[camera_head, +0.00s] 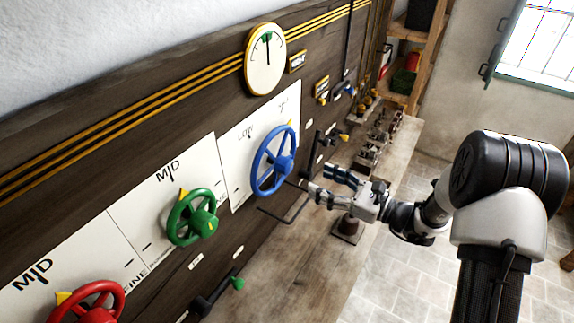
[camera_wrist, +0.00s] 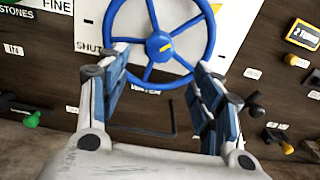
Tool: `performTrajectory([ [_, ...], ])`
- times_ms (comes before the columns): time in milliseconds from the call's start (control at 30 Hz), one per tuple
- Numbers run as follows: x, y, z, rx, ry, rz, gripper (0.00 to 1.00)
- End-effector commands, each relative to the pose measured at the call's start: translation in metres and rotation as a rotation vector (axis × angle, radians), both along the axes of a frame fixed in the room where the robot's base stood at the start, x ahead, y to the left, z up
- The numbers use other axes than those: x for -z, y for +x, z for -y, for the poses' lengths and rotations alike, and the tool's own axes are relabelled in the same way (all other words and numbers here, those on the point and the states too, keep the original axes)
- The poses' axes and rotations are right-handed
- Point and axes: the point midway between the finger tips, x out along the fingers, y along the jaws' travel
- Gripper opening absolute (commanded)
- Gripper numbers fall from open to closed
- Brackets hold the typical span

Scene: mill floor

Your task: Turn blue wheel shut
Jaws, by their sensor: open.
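The blue wheel (camera_head: 274,161) is mounted upright on the dark wooden panel, in front of a white plate. It has several spokes and a hub with a yellow mark, seen in the wrist view (camera_wrist: 159,46). My gripper (camera_head: 322,182) is open and empty, just right of and below the wheel in the head view. In the wrist view my two blue-padded fingers (camera_wrist: 160,68) point toward the wheel's lower part, one on each side of the hub. I cannot tell whether they touch the rim. A "SHUT" label (camera_wrist: 88,48) shows left of the wheel.
A green wheel (camera_head: 192,217) and a red wheel (camera_head: 88,302) are on the panel to the left. A dark bent bar (camera_head: 290,212) sticks out below the blue wheel. Small levers (camera_head: 334,137) are to its right. A wooden bench (camera_head: 285,270) runs below, and a gauge (camera_head: 265,60) is above.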

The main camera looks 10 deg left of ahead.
Motion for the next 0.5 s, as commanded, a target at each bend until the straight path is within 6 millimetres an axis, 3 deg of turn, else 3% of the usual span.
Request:
performTrajectory([
  [300,0.000,0.023,-0.067,-0.004,-0.001,0.002,0.59],
  [500,0.000,0.035,-0.097,-0.003,-0.001,0.002,0.59],
])
